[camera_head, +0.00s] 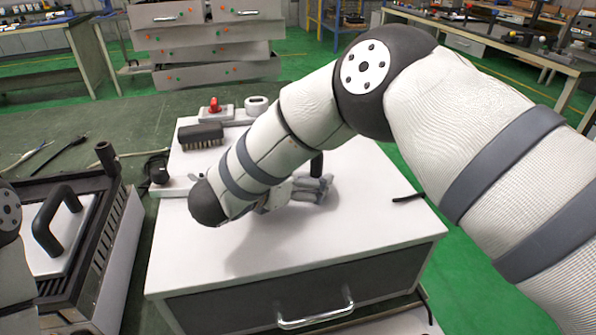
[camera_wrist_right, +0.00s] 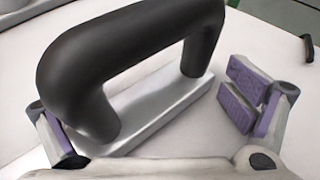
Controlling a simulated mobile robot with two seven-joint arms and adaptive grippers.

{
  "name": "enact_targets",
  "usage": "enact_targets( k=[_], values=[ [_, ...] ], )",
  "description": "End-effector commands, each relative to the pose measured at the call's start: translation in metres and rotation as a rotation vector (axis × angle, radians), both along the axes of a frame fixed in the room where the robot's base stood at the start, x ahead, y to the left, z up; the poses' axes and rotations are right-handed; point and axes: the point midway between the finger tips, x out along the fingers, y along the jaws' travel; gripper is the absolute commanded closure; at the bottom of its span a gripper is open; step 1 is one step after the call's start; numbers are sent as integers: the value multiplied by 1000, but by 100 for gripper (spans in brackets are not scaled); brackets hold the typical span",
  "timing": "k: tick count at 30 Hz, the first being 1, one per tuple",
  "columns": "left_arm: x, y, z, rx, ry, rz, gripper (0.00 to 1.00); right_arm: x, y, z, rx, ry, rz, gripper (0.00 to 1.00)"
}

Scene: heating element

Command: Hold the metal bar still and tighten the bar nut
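A silver metal bar (camera_wrist_right: 160,108) with a thick black arched handle lies on the white tabletop in the right wrist view. In the head view, only a bit of the black handle (camera_head: 317,163) shows behind my right arm. My right gripper (camera_wrist_right: 150,115) is open, its purple-padded fingers on either side of the bar and handle, with gaps. It also shows in the head view (camera_head: 312,188), low over the tabletop and partly hidden by my wrist. I cannot make out a bar nut. My left gripper is out of view; part of my left arm shows at the left edge.
A black frame with a handled plate (camera_head: 75,230) stands at left. A black rod (camera_head: 408,198) lies at right.

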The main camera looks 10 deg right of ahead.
Motion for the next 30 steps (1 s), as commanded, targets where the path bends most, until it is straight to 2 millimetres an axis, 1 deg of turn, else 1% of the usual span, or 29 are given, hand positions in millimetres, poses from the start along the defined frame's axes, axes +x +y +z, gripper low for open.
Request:
enact_targets(
  k=[1, 8, 11, 14, 18, 22, 25, 30],
  values=[
    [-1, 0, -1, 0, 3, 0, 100, -2, 1, -5, 5, 10, 1, 0],
    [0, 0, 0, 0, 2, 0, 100, -2, 1, -4, 4, 10, 1, 0],
    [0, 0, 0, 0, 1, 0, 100, -5, 5, -1, 4, 9, 2, 0],
    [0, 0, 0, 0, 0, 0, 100, -16, 19, 7, 3, 6, 5, 0],
    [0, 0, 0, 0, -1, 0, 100, -41, 46, 23, 2, 5, 5, 0],
    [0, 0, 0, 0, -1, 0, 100, -60, 67, 36, 2, 3, 4, 0],
    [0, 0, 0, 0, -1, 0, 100, -70, 77, 41, 3, 4, 2, 0],
    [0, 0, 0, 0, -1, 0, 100, -76, 83, 45, 2, 3, 0, 0]
  ],
)
